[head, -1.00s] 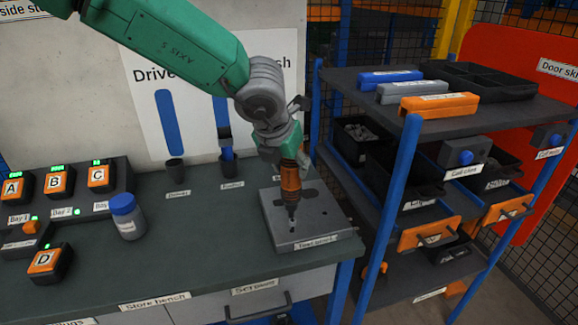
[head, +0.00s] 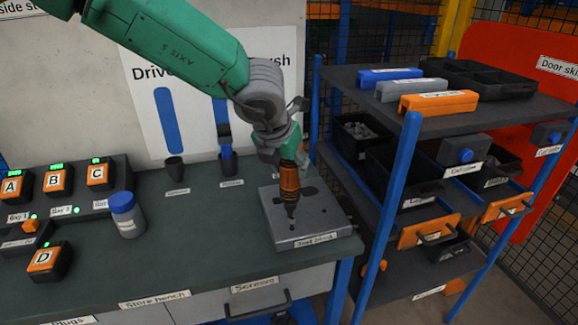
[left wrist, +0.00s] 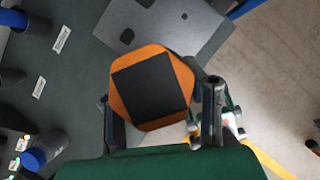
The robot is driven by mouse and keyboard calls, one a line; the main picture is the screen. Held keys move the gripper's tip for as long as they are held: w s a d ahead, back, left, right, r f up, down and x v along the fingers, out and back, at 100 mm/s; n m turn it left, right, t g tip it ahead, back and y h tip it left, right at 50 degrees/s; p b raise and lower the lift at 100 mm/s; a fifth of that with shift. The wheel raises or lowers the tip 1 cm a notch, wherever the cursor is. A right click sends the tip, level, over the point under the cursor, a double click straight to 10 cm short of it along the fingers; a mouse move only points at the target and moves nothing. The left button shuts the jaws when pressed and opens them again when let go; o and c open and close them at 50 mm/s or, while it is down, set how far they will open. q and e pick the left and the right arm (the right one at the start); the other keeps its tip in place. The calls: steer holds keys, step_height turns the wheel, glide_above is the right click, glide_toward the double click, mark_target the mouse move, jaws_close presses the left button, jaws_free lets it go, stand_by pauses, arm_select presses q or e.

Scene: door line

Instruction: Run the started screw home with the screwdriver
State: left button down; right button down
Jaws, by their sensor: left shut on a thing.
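My left gripper (head: 287,153) is shut on the orange and black screwdriver (head: 289,180), which it holds upright, tip down, over the grey test block (head: 310,226). The screwdriver's tip is at the block's top face, near its left side. The screw itself is too small to tell under the tip. In the left wrist view the screwdriver's orange handle with its dark square end (left wrist: 152,92) sits between the two fingers, and part of the block (left wrist: 180,28) shows beyond it. My right gripper is not in view.
On the bench (head: 190,248), a blue-capped bottle (head: 127,216) and lettered orange boxes stand to the left. A dark cup (head: 174,169) and a holder with a blue tool (head: 226,163) stand at the back. A shelf rack (head: 405,180) with bins is close on the right.

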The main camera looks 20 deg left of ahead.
arm_select(q)
steer(key=shift+s+f+b, duration=0.15)
steer(key=shift+f+b, duration=0.2)
steer(key=shift+f, duration=0.2)
stand_by(0.4)
steer(key=shift+f, duration=0.15)
steer(key=shift+d+f, duration=0.1)
steer(key=shift+d, duration=0.05)
stand_by(1.6)
steer(key=shift+f, duration=0.5)
stand_by(1.1)
stand_by(0.4)
step_height(320, 180, up, 7)
steer(key=p, duration=0.7)
steer(key=shift+r, duration=0.1)
steer(key=shift+w, duration=0.2)
